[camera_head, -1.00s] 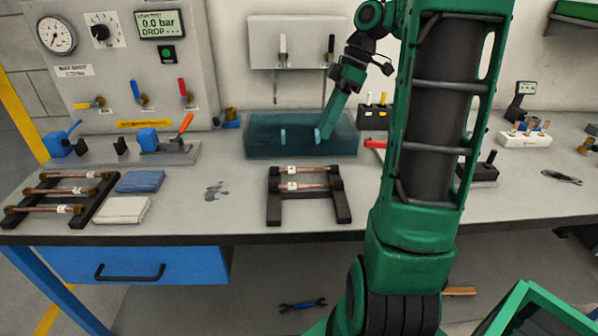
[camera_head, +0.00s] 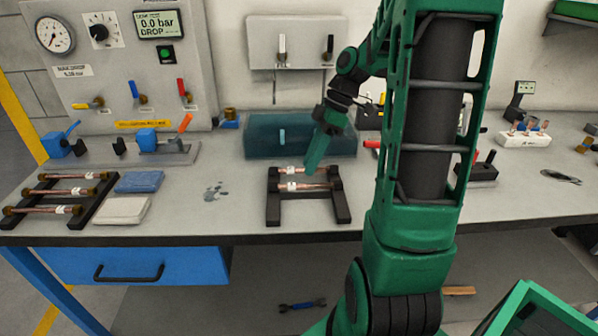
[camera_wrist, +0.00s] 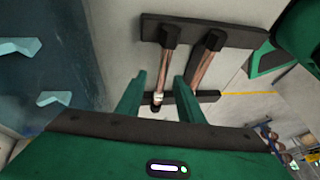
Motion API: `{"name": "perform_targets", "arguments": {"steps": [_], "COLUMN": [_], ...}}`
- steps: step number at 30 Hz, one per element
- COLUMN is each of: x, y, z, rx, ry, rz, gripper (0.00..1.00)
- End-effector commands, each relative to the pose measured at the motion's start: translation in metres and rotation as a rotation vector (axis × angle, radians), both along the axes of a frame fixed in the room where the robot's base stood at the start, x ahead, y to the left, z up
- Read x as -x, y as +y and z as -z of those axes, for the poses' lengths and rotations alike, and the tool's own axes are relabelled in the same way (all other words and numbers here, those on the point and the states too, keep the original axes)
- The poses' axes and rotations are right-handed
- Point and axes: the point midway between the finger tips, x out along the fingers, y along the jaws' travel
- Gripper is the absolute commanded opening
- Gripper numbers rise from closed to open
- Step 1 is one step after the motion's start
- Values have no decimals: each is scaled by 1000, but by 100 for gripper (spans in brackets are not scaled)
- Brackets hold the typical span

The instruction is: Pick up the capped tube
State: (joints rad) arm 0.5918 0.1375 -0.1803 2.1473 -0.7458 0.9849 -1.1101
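Two copper tubes with white labels lie across the black middle rack (camera_head: 273,208): a rear tube (camera_head: 287,171) and a front tube (camera_head: 318,186). I cannot tell which of them is capped. My gripper (camera_head: 311,168) hangs over this rack, its fingers overlapping the rear tube in the head view. In the wrist view my gripper (camera_wrist: 160,78) is open and empty, with the rear tube (camera_wrist: 165,68) seen between its fingers. The front tube (camera_wrist: 203,66) lies to the right of the fingers. Whether the fingers reach down to tube height is unclear.
A teal translucent tank (camera_head: 262,137) stands right behind the rack. A left rack (camera_head: 90,211) holds three brass-ended tubes. Blue (camera_head: 140,181) and pale (camera_head: 122,210) cloths lie beside it. A red-handled tool (camera_head: 372,144) lies to the right. Open bench lies left of the middle rack.

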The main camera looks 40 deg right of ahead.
Motion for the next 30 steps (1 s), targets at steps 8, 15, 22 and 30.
{"name": "perform_targets", "arguments": {"steps": [8, 15, 22, 30], "x": [0, 0, 0, -1], "y": [2, 2, 2, 1], "z": [5, 4, 4, -8], "rx": [1, 0, 0, 2], "ry": [0, 0, 0, -2], "rz": [1, 1, 1, 1], "gripper": [34, 0, 0, 0]}}
